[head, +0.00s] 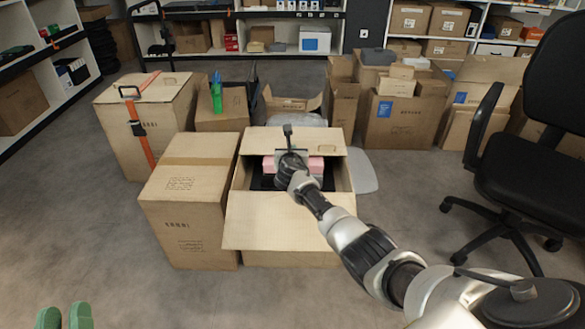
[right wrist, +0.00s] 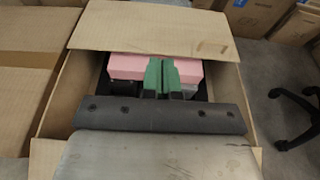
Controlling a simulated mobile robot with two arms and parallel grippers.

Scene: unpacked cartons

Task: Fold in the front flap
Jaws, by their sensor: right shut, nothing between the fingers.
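The open carton (head: 345,182) stands in the middle of the head view. Its front flap (head: 270,225) slopes outward and down toward me. The flap on its far side (head: 262,138) is raised and leans back; it also shows in the right wrist view (right wrist: 140,28). A pink box (right wrist: 130,66) lies inside among dark contents. My right gripper (right wrist: 161,76) is over the carton opening, in front of the pink box, its green fingers shut together and empty. In the head view its wrist hides the fingertips. My left gripper (head: 65,317) is at the lower left, open and empty, away from the carton.
A closed carton (head: 185,215) stands close against the left side of the open one. A strapped carton (head: 150,115) is behind it. More cartons (head: 400,120) are at the back. An office chair (head: 530,170) is at the right. The floor in front is clear.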

